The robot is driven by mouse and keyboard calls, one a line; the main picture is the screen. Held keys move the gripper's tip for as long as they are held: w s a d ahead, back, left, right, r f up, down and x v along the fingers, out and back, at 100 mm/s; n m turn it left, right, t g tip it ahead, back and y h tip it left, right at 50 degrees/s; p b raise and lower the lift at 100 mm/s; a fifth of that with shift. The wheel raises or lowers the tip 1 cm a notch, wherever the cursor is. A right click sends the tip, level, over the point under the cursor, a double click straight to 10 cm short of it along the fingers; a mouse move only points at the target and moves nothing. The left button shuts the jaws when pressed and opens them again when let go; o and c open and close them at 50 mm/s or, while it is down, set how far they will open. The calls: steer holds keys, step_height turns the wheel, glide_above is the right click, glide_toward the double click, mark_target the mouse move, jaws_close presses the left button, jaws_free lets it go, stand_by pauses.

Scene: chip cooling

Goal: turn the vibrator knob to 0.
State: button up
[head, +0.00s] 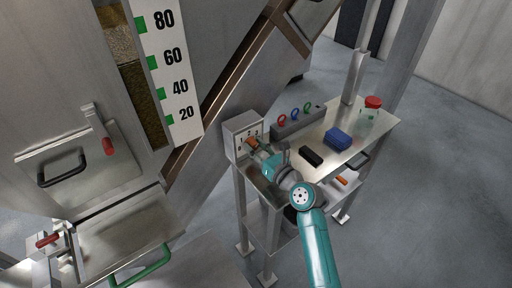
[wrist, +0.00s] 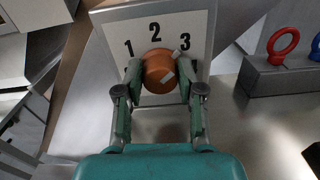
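The orange vibrator knob (wrist: 157,68) sits on the front of a grey control box, whose pale panel (wrist: 198,20) carries the numbers 1, 2 and 3. In the wrist view my gripper (wrist: 158,75) has one finger on each side of the knob, close against it, and appears shut on it. A white mark lies on the knob's lower right face. Another small white piece shows beside the 3. No 0 is visible; the lower panel is hidden by my gripper. In the head view the knob (head: 252,143) is partly covered by my gripper (head: 257,147).
The metal table (head: 325,160) holds a block with red, blue and green rings (head: 295,124), a black block (head: 311,156), a blue box (head: 338,139) and a red-lidded jar (head: 371,108). A large machine with a level scale (head: 170,75) stands at the left.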

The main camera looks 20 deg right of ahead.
steer(key=shift+n, duration=0.3)
steer(key=shift+c, duration=0.3)
steer(key=n, duration=0.3)
steer(key=shift+a, duration=0.1)
steer(key=n, duration=0.3)
steer(key=shift+n, duration=0.3)
steer(key=n, duration=0.6)
steer(key=shift+s+a+f, duration=0.1)
steer(key=shift+a+f, duration=0.05)
steer(key=n, duration=0.6)
steer(key=shift+f+n, duration=0.15)
steer(key=shift+n, duration=0.15)
steer(key=n, duration=0.7)
steer(key=shift+f, duration=0.1)
steer(key=o, duration=1.1)
